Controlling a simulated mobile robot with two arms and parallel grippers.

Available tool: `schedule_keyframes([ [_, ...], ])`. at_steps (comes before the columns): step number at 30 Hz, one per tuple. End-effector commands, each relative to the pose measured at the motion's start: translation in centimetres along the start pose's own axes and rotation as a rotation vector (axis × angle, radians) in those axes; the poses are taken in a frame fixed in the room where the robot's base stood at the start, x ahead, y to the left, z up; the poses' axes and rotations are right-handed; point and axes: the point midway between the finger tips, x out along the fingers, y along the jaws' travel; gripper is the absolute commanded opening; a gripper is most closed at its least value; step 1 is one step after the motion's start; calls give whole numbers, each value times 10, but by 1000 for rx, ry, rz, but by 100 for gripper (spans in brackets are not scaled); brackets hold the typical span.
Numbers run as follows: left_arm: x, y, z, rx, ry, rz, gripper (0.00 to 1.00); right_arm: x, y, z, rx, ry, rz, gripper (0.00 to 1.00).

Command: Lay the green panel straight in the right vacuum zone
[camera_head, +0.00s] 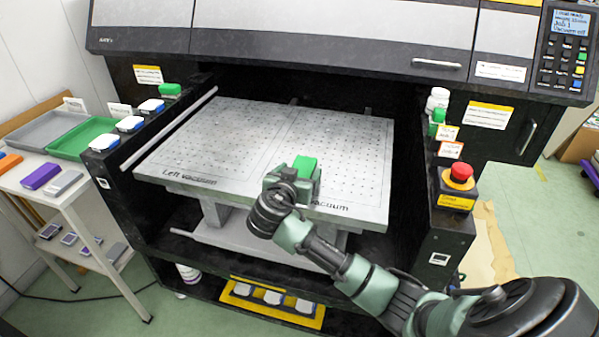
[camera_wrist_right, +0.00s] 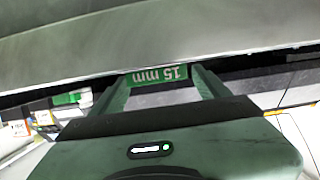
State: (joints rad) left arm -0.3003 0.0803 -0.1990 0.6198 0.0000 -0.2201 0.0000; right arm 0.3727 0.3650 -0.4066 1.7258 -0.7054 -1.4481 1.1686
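The green panel (camera_head: 305,163) shows as a small bright green block at my right gripper (camera_head: 297,176), over the right half of the pale perforated vacuum bed (camera_head: 245,130). In the right wrist view the panel's edge, printed "15 mm" upside down (camera_wrist_right: 160,75), fills the gap between the fingers of the right gripper (camera_wrist_right: 162,82), which is shut on it. The gripper hides much of the panel in the head view, and I cannot tell whether the panel touches the bed. The right zone's label (camera_head: 342,208) is partly hidden by the gripper. My left gripper is not in view.
The printer's dark hood (camera_head: 340,45) overhangs the back of the bed. A red stop button (camera_head: 460,172) and small bottles (camera_head: 438,100) stand on the right side. The bed's left zone is clear.

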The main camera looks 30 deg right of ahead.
Motion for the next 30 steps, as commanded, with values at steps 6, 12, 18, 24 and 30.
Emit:
schedule_keyframes([
  [6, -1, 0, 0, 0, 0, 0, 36, 0, 0, -1, 0, 0, 0, 76],
  [12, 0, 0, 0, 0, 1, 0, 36, -17, -1, 0, 0, 0, -3, 76],
  [18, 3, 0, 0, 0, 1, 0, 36, -59, -1, 0, 4, -2, -5, 76],
  [24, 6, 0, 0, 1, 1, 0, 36, -98, -1, -1, 4, -1, -3, 76],
  [30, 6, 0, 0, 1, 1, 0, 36, -118, 0, -1, 1, 0, -1, 76],
])
